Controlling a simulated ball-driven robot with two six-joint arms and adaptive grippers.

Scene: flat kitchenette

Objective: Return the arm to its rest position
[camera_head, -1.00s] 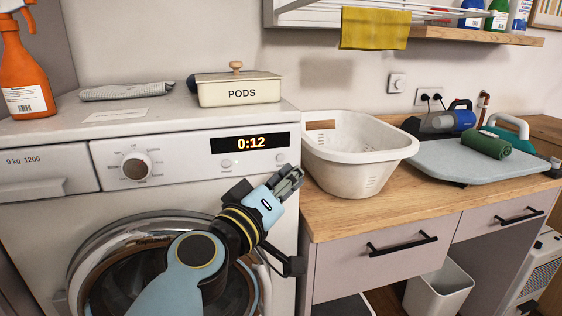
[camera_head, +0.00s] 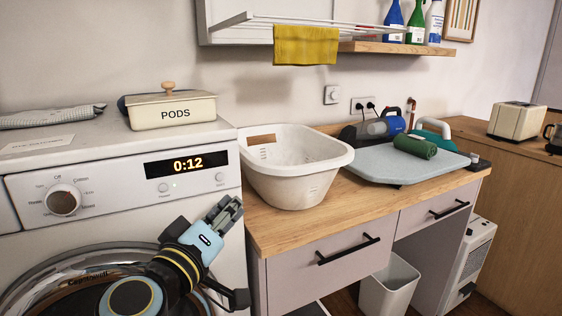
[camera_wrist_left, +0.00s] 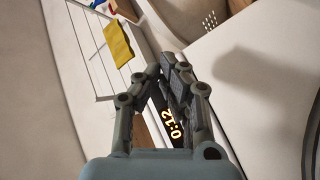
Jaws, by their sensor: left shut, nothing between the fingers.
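My left arm comes in from the lower left in the head view, in front of the washing machine (camera_head: 110,180). My left gripper (camera_head: 228,208) points up and to the right, near the machine's right front edge, below the 0:12 display (camera_head: 187,166). Its fingers are shut with nothing between them. The left wrist view shows the closed fingertips (camera_wrist_left: 172,70), with the display partly hidden behind them. My right gripper is in neither view.
A white laundry basket (camera_head: 295,170) stands on the wooden counter (camera_head: 285,225), right of the machine. A PODS box (camera_head: 172,110) sits on the machine. An ironing board (camera_head: 395,165) bears a green rolled towel (camera_head: 415,146). A white bin (camera_head: 390,285) stands below the counter.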

